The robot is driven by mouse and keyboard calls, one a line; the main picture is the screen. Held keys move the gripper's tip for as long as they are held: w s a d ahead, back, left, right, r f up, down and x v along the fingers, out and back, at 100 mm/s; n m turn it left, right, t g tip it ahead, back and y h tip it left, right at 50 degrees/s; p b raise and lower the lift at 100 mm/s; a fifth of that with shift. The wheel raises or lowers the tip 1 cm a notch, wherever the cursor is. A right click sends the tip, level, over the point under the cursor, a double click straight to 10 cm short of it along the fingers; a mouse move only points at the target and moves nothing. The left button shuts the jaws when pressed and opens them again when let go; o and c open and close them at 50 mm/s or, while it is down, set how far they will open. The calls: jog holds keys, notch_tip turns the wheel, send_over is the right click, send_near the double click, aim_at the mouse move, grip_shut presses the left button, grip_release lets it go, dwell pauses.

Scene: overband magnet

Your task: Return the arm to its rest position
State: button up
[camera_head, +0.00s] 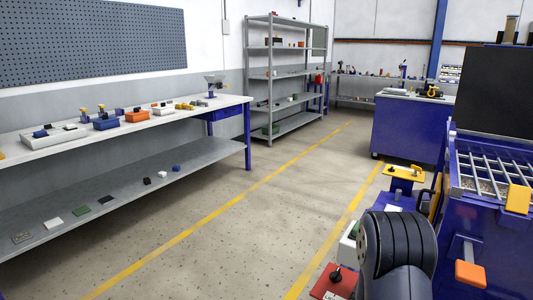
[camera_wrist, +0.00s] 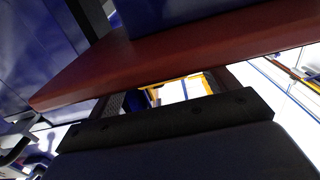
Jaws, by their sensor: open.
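My gripper (camera_wrist: 168,92) shows in the wrist view as a dark bar with two dark fingers set apart. It is open, and I see nothing held between the fingers. Beyond the gap are white and yellow surfaces and a dark blue round shape. A broad red-brown slab (camera_wrist: 190,55) crosses the wrist view just beyond the fingers and hides part of them; I cannot tell if they touch. In the head view a dark grey ribbed link of my arm (camera_head: 398,250) stands at the lower right; the gripper itself is not visible there.
A blue machine (camera_head: 490,225) with a grid top stands close on the right. A red plate with a black knob (camera_head: 333,282) and a yellow-topped stand (camera_head: 403,173) are near my arm. A workbench (camera_head: 215,103) lines the left, shelves (camera_head: 290,74) behind. The floor between (camera_head: 235,230) is clear.

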jog(key=shift+a, duration=0.1)
jog(key=v, duration=1.1)
jog(key=x, duration=1.1)
jog(key=shift+w+d, duration=0.1)
jog(key=shift+d, duration=0.15)
jog(key=shift+s+r+n+t+y+p, duration=0.1)
jog(key=shift+s+n+t+y+p, duration=0.15)
jog(key=shift+y+p, duration=0.2)
jog(key=shift+d+n+t+y+p, duration=0.15)
jog(key=shift+n+t+y+p, duration=0.5)
jog(key=shift+n+y+p, duration=0.5)
